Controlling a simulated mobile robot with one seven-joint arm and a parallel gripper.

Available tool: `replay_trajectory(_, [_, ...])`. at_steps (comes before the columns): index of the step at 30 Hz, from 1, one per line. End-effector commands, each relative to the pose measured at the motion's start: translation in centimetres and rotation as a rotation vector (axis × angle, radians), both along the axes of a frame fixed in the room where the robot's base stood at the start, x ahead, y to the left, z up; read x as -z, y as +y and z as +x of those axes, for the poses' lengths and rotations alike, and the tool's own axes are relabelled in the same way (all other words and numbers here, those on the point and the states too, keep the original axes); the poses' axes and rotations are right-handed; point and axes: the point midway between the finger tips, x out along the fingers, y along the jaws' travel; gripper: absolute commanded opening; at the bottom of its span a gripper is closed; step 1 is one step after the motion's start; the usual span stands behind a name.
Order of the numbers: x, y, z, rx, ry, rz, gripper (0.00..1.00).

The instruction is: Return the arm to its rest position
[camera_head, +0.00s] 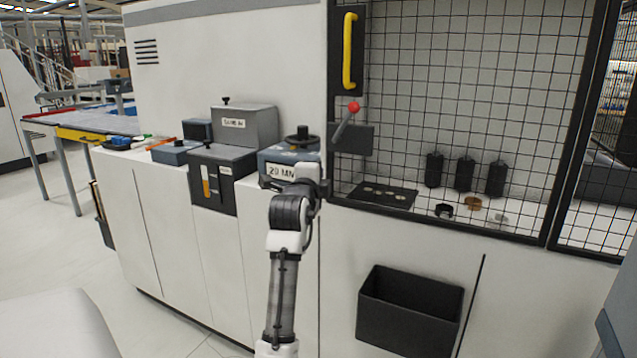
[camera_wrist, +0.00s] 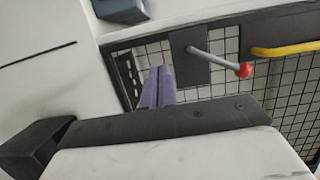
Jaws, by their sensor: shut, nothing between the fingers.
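My arm (camera_head: 285,225) rises from the bottom middle of the head view and bends at its top in front of the white machine. In the wrist view, my gripper (camera_wrist: 156,86) shows two purple fingers lying together, shut with nothing between them. They point toward the mesh door. In the head view the fingers cannot be made out; the wrist end overlaps the front of the blue-grey box marked 20 MM (camera_head: 283,168).
A red-knobbed lever (camera_head: 346,119) and a yellow handle (camera_head: 349,50) stick out on the mesh door (camera_head: 470,90); the lever (camera_wrist: 215,58) also shows in the wrist view. A black bin (camera_head: 410,315) hangs at lower right. Open floor lies at left.

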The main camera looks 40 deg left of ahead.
Motion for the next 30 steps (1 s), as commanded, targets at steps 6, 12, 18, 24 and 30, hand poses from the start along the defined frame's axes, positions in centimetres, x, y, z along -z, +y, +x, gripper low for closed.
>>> replay_trajectory(6, [0.0, -0.2, -0.5, 0.000, 0.001, -0.001, 0.00])
replay_trajectory(12, [-0.8, -0.7, -0.7, -0.002, -0.054, -0.012, 0.00])
replay_trajectory(18, [-7.7, -4.7, -4.9, 0.000, -0.528, -0.120, 0.00])
replay_trajectory(24, [-13.7, -10.6, -17.0, 0.118, -1.196, -0.230, 0.00])
replay_trajectory(30, [-15.0, -18.2, -29.6, 0.368, -1.660, -0.202, 0.00])
